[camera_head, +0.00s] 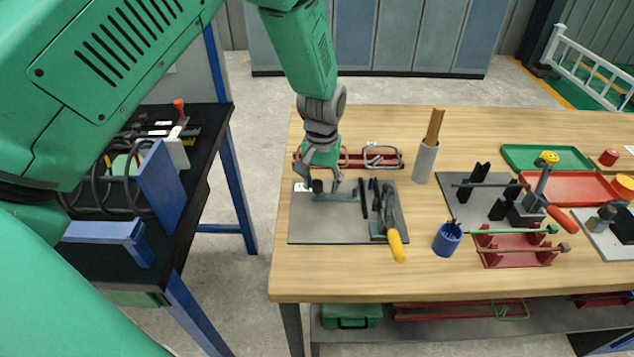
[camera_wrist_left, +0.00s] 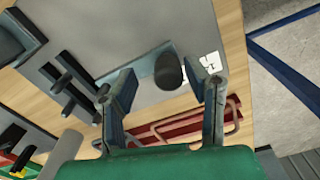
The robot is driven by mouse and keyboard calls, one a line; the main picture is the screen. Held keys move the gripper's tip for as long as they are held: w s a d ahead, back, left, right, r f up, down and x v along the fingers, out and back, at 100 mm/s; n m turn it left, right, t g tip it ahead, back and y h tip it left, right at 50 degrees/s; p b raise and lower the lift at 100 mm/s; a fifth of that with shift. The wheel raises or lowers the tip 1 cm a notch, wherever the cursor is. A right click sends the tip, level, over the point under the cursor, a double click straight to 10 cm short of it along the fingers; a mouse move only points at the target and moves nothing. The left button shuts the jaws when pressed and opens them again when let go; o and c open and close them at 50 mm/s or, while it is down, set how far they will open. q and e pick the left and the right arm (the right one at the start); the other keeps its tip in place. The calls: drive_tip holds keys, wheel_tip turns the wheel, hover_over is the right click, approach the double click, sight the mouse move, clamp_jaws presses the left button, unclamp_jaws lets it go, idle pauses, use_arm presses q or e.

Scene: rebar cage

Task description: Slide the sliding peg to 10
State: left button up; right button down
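The sliding peg (camera_head: 317,186) is a dark, round-topped knob on a grey-blue rail (camera_head: 338,198) at the left of a grey plate (camera_head: 312,229) on the wooden table. It also shows in the left wrist view (camera_wrist_left: 168,70), by a white label (camera_wrist_left: 205,66) whose marking I cannot read. My left gripper (camera_head: 320,184) points down over the peg. In the left wrist view its fingers (camera_wrist_left: 168,82) are spread, one on each side of the peg, with gaps visible on both sides. My right gripper is not in view.
On the same plate are dark upright bars (camera_head: 366,196) and a toggle clamp with a yellow handle (camera_head: 396,245). Red racks (camera_head: 356,158) lie behind it. A grey cylinder (camera_head: 425,163) and a blue cup (camera_head: 447,238) stand to the right. The table's front-left corner is clear.

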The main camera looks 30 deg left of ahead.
use_arm(q)
drive_tip(key=shift+w+a+f, duration=0.1)
drive_tip(key=shift+w, duration=0.05)
drive_tip(key=shift+a+r, duration=0.1)
drive_tip(key=shift+r, duration=0.3)
wheel_tip(320, 180, up, 11)
idle(0.4)
